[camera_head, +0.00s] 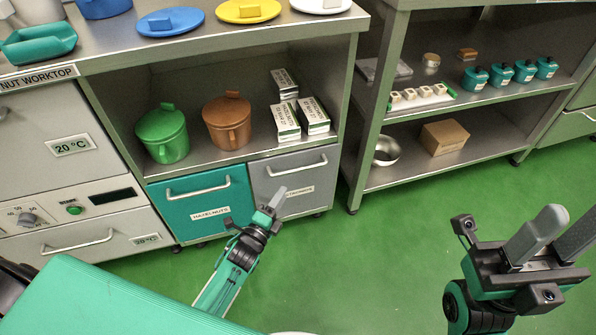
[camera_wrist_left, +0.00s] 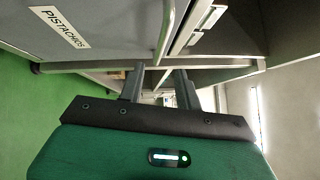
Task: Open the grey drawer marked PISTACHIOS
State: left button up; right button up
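The grey PISTACHIOS drawer (camera_head: 262,175) is shut, under the open shelf and right of the teal drawer. Its bar handle (camera_head: 297,168) runs along the upper front. My left gripper (camera_head: 277,198) is in front of the drawer, below the handle in the head view, partly covering the label (camera_head: 300,190). In the left wrist view the label (camera_wrist_left: 60,27) is at upper left. The left fingers (camera_wrist_left: 159,85) are apart, with nothing visibly held; a grey bar, apparently the handle (camera_wrist_left: 168,28), lies ahead of the gap. Contact cannot be told. My right gripper (camera_head: 562,235) is open and empty, far right.
The teal HAZELNUTS drawer (camera_head: 185,205) is shut beside the grey one. A green pot (camera_head: 162,135), a brown pot (camera_head: 227,122) and boxes (camera_head: 313,115) stand on the shelf above. Green floor (camera_head: 370,265) is clear ahead. A metal rack (camera_head: 420,178) stands to the right.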

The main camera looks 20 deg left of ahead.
aim_at(298, 169)
pick_arm(q)
jog(key=b+x, duration=0.3)
jog(key=x, duration=0.8)
jog(key=shift+r, duration=0.1)
grip_shut()
